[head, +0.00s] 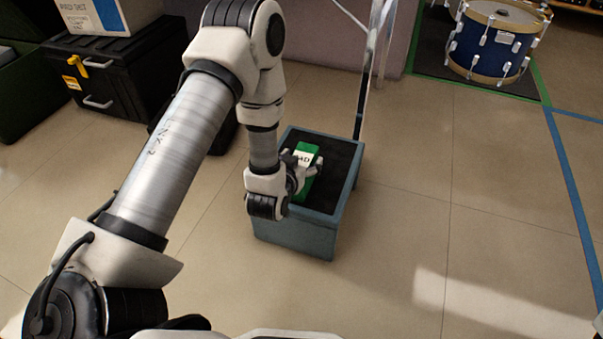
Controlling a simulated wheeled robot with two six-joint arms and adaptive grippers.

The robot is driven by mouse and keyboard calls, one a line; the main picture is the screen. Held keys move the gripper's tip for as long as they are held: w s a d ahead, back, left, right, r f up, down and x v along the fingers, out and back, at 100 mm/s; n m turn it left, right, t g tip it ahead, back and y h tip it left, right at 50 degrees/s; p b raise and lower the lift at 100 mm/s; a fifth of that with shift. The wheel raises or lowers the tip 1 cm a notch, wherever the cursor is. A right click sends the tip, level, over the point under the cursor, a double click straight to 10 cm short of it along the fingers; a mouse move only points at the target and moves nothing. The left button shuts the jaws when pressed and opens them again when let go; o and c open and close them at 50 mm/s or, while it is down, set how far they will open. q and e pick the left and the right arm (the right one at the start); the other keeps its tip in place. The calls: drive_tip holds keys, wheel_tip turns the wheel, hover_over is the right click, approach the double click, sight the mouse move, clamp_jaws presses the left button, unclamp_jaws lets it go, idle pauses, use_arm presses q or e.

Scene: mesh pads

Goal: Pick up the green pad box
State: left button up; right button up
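The green pad box (307,184) has a white label with dark letters. It is at the dark top of a blue-grey bin (293,237) on the floor. My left gripper (303,165) is at the box, with finger parts showing on both sides of its upper half. The wrist hides part of the box's left side. I cannot tell whether the fingers touch or press the box. My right gripper is out of view.
A metal post (370,70) stands just behind the bin. Black cases (115,80) and a white-and-blue carton (105,15) are at the upper left. A blue drum (490,45) stands on a dark mat at the upper right. The tiled floor right of the bin is clear.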

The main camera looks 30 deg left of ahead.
use_arm(q)
drive_tip(key=c, duration=1)
